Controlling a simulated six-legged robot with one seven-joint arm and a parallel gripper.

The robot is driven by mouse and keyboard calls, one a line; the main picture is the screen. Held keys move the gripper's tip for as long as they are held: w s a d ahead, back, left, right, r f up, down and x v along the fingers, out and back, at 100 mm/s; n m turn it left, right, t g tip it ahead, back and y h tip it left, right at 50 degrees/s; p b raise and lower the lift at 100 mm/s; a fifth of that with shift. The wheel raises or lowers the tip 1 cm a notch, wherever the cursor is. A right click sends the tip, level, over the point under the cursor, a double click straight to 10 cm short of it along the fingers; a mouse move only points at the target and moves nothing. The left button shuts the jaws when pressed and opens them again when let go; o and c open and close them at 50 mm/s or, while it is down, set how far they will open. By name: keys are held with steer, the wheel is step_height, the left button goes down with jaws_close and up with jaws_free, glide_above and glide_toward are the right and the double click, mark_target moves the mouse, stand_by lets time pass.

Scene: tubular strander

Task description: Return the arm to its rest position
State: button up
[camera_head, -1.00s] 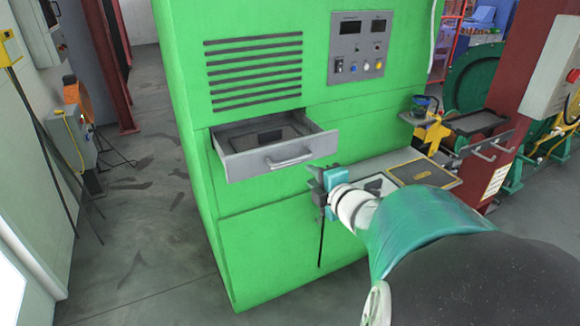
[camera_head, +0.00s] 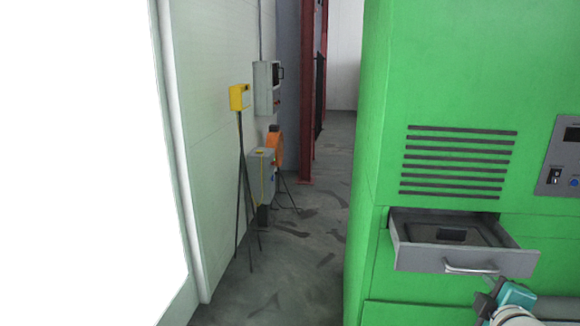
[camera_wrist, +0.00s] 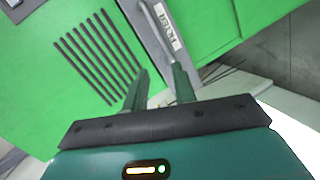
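My arm shows only at the bottom right of the head view, with my gripper (camera_head: 488,302) in front of the green cabinet, just below the open drawer. In the wrist view, the two fingers of my gripper (camera_wrist: 162,86) stand apart with nothing between them. Past the fingers are the cabinet's green face (camera_wrist: 60,100), its dark vent slots (camera_wrist: 98,58) and a grey bar beside a white label (camera_wrist: 167,27). The rest of my arm is cut off by the frame edge.
The green cabinet (camera_head: 450,70) fills the right side, its grey drawer (camera_head: 465,260) pulled out and a control panel (camera_head: 562,165) above. Left stand a yellow box on a stand (camera_head: 239,97), a grey box (camera_head: 261,178) and an orange object (camera_head: 276,148). Floor (camera_head: 300,270) between wall and cabinet is clear.

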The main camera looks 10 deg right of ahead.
steer(key=s+a+f+m+g+y, duration=0.1)
steer(key=s+a+m+g+y, duration=0.2)
steer(key=a, duration=1.1)
steer(key=s+a+m+g+y, duration=0.3)
steer(key=a+m, duration=0.4)
steer(key=a, duration=0.7)
steer(key=shift+s+a+f+g, duration=0.15)
steer(key=shift+s+f+g, duration=0.25)
steer(key=shift+s+g, duration=0.6)
